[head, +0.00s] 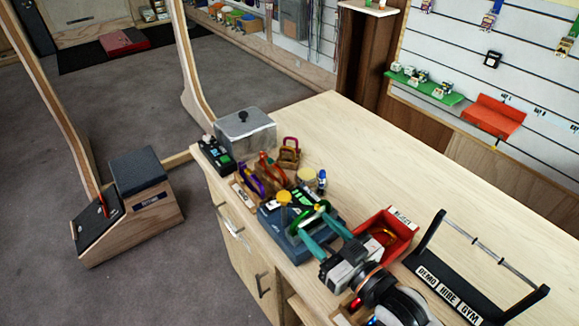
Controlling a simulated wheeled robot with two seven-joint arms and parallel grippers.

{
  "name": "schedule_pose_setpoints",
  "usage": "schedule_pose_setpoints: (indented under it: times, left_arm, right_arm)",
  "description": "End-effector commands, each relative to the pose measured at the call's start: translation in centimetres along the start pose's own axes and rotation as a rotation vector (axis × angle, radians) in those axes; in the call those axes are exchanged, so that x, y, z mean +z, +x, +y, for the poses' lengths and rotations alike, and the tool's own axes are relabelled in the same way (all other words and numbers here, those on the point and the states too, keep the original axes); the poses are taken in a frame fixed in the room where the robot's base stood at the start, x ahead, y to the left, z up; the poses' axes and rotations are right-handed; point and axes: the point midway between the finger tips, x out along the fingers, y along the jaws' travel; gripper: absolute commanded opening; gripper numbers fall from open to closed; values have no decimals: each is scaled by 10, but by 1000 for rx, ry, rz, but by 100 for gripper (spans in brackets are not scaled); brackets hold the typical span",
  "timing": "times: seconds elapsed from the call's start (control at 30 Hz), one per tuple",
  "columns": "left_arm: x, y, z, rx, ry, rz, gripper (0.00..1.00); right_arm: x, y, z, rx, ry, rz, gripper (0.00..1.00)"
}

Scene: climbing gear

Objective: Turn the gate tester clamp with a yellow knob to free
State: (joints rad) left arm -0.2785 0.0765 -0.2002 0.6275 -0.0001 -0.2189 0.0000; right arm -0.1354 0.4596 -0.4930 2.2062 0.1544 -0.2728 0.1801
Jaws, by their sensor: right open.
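The gate tester (273,226) is a blue-grey block near the counter's left edge. Its yellow knob (284,198) stands up at the back left of the block. A green carabiner (312,216) is on the tester, to the right of the knob. My right gripper (312,224) comes in from the lower right, its teal fingers spread open over the tester by the green carabiner. The fingers are apart from the yellow knob and partly hide the tester's right side. The clamp's exact setting is too small to tell. My left gripper is not in view.
A red tray (397,232) with an orange-yellow item stands right of the gripper. A black rack (455,285) stands further right. Purple, red and brown carabiners on wooden stands (268,172), a small jar (307,178) and a metal box (245,130) are behind. The counter's back right is clear.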

Motion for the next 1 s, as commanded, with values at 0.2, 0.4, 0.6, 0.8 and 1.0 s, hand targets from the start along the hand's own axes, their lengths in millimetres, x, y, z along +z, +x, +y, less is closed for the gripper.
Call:
schedule_pose_setpoints:
  times: [0.2, 0.4, 0.6, 0.8, 1.0]
  left_arm:
    - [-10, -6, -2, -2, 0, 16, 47]
    - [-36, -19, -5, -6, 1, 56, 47]
    - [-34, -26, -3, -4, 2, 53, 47]
    - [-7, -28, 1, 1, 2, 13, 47]
    - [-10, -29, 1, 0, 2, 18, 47]
  right_arm:
    - [3, 17, 0, 0, 1, -3, 48]
    - [5, 56, 0, 1, 1, -4, 48]
    - [4, 94, 1, 2, 0, -2, 48]
    - [2, 115, 0, 2, -1, -2, 48]
    - [1, 120, 1, 3, -1, -2, 48]
